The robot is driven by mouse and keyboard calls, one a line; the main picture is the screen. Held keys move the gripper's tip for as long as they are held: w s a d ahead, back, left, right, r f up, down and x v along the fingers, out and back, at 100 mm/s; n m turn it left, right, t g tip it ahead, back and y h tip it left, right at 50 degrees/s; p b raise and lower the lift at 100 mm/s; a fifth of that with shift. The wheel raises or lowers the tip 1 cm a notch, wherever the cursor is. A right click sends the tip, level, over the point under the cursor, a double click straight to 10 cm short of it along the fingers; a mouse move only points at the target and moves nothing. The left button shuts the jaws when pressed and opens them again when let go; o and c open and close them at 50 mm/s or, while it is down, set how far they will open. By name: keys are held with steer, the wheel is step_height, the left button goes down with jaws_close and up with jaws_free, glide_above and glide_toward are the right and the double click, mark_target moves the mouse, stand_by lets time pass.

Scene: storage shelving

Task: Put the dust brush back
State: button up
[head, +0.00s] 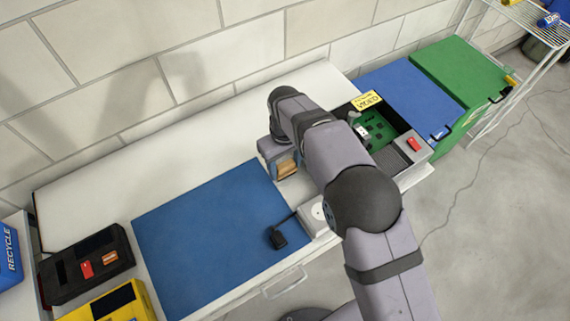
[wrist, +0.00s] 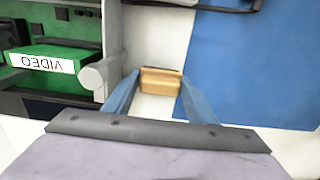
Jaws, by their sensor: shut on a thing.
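The dust brush (head: 287,166) shows as a small tan wooden block between my gripper's fingers. It also shows in the wrist view (wrist: 160,80), at the fingertips. My gripper (wrist: 155,82) has its two blue fingers closed on the sides of the brush. In the head view my gripper (head: 284,168) is over the white bench, between the blue mat and the open tray. The brush's bristles cannot be made out. I cannot tell whether the brush touches the bench.
The blue mat (head: 205,240) lies left of my gripper. A dark tray (head: 405,133) with a green circuit board (head: 378,128) is to the right. A white box (head: 313,219) with a black plug (head: 277,238) is near the front. Black (head: 65,280) and yellow (head: 100,311) cases stand far left.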

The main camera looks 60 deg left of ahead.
mark_target(285, 164)
steer(key=shift+f, duration=0.35)
steer(key=shift+f, duration=0.1)
steer(key=o, duration=0.8)
steer(key=shift+f, duration=0.1)
steer(key=shift+c, duration=0.2)
step_height(285, 164, up, 12)
steer(key=b, duration=0.2)
steer(key=shift+r, duration=0.2)
